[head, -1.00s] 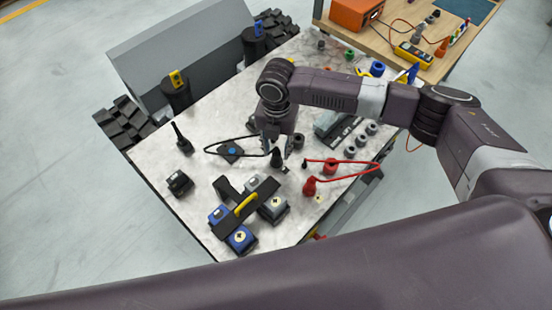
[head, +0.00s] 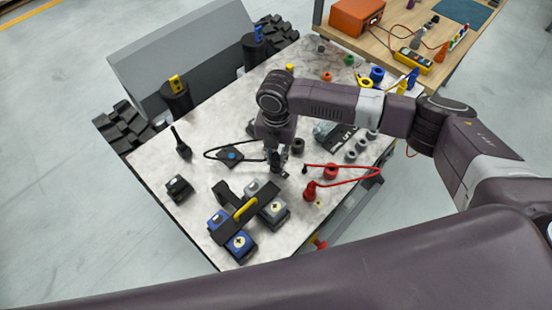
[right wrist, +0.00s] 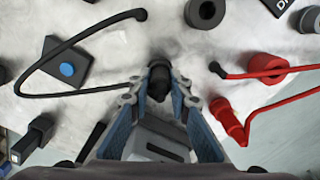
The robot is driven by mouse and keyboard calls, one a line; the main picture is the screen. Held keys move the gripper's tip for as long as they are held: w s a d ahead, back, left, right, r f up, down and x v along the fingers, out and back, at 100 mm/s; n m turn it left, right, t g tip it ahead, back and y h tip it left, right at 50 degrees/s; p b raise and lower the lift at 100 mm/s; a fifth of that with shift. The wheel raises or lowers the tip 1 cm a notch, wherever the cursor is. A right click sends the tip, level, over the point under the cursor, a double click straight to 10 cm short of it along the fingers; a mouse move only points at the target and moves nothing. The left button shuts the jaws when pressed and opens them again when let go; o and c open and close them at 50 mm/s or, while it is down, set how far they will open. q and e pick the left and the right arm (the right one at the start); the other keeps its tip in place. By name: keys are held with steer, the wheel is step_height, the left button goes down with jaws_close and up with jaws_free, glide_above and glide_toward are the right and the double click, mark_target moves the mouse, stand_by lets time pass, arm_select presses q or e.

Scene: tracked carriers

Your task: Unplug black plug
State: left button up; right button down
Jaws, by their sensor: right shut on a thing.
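The black plug (right wrist: 158,80) stands between the fingertips of my right gripper (right wrist: 158,95) in the right wrist view. The blue-padded fingers are shut on it from both sides. A black cable runs from the plug to the left and loops back. In the head view my right gripper (head: 277,169) points down over the tabletop and mostly hides the plug. I cannot tell whether the plug's lower end is seated in a socket. My left gripper is not in view.
A red plug (head: 311,190) with a red cable and a red socket (head: 331,171) lie just right of the gripper. A black socket (head: 298,146) is close behind. A black block with a blue dot (head: 230,155) lies left. A yellow-handled carrier (head: 245,208) stands in front.

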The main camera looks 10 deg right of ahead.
steer(key=shift+r, duration=0.1)
steer(key=shift+w+r+p, duration=0.1)
steer(key=shift+r+p, duration=0.25)
steer(key=shift+p, duration=0.05)
steer(key=shift+r+p, duration=0.95)
step_height(320, 180, up, 4)
steer(key=p, duration=0.3)
steer(key=shift+f+p, duration=0.2)
steer(key=shift+p, duration=0.2)
steer(key=c, duration=2.3)
jaws_free()
steer(key=shift+c, duration=0.2)
jaws_close()
